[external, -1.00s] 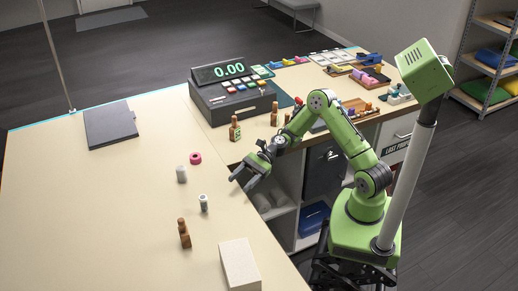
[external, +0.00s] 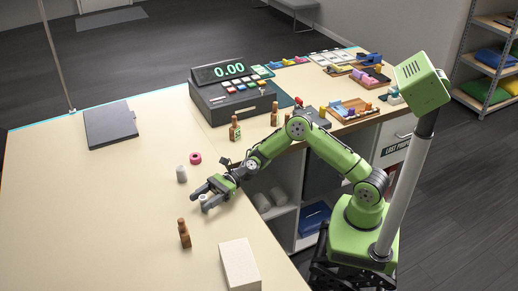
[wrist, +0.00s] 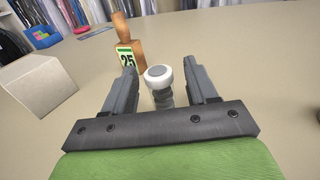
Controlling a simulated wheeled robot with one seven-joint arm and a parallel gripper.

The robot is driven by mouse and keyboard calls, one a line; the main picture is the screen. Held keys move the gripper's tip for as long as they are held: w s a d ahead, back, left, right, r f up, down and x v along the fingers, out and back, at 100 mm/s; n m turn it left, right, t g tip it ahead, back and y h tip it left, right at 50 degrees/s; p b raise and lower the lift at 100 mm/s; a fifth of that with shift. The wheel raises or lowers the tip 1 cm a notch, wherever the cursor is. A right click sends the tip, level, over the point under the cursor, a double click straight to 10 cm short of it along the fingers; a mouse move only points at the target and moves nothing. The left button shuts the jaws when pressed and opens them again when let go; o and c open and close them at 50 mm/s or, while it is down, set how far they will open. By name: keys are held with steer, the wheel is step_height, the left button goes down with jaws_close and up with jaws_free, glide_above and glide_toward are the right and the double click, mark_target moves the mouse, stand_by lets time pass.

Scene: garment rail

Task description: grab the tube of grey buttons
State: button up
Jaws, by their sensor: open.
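The tube of grey buttons (wrist: 162,97) has a white cap and stands upright on the counter. In the wrist view it is between the two open fingers of my gripper (wrist: 165,85), with a gap on each side. In the external view my gripper (external: 202,194) is low over the counter, and the tube's white cap (external: 203,197) shows between its fingers. The rest of the tube is mostly hidden there by the fingers.
A brown wooden bottle-shaped piece (external: 184,234) with a number tag (wrist: 126,57) stands just beyond the tube. A pale block (external: 239,265) is nearby.

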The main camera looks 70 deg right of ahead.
steer(key=shift+w+a, duration=0.1)
steer(key=shift+a, duration=0.1)
steer(key=shift+d+r, duration=0.1)
steer(key=shift+c, duration=0.3)
steer(key=c, duration=0.9)
